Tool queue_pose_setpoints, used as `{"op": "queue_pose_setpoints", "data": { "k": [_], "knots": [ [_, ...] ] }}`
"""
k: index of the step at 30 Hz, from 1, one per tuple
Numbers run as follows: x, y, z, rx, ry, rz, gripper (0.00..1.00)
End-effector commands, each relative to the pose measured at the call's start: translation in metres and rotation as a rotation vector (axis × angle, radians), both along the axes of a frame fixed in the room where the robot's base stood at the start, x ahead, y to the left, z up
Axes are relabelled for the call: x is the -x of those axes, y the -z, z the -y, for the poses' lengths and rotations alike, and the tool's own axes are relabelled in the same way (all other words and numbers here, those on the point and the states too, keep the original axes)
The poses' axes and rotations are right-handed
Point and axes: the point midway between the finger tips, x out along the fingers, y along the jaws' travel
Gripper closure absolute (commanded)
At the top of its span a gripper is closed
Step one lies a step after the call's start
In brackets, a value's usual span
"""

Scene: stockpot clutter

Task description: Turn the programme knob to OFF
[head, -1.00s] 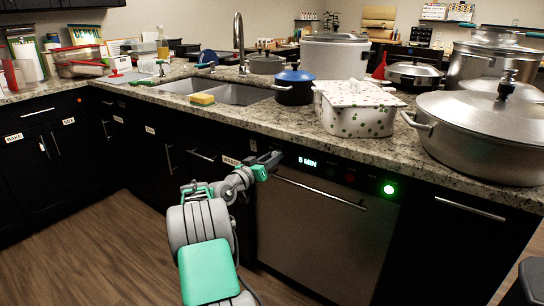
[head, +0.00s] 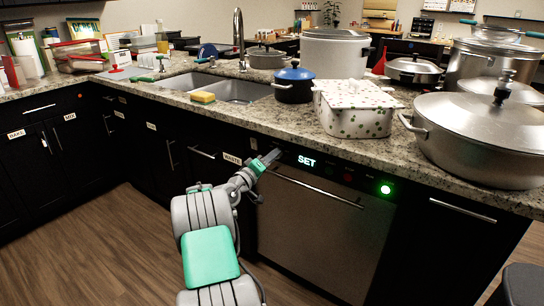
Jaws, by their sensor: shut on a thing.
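The dishwasher (head: 305,230) stands under the counter with a dark control strip along its top. My gripper (head: 271,157) is at the left end of that strip, shut on the programme knob, which the fingers hide. The knob's pointer and markings cannot be seen. Just right of the gripper, the lit display (head: 307,161) reads SET. Farther right on the strip are a small red light (head: 348,176) and a bright green light (head: 385,189).
The granite counter edge (head: 300,136) runs just above the strip. A blue-lidded pot (head: 294,88), a speckled white casserole (head: 355,112) and a large steel pot (head: 475,145) stand on it. The dishwasher's bar handle (head: 315,190) lies below the gripper. The floor (head: 110,245) at left is clear.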

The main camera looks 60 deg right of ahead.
Motion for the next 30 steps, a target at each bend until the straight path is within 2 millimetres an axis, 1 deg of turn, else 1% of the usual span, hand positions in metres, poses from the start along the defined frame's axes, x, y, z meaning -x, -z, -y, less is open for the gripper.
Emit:
{"op": "queue_pose_setpoints", "data": {
  "k": [14,15,22,30],
  "knots": [
    [-0.0010,-0.0010,0.0000,0.000,-0.002,-0.013,1.00],
    [-0.0009,-0.0011,0.0001,0.000,-0.002,-0.013,0.65],
    [-0.0002,-0.0005,0.0002,-0.001,-0.001,-0.013,0.46],
    [-0.0004,-0.0001,-0.0016,-0.002,0.000,-0.013,0.45]
  ]
}}
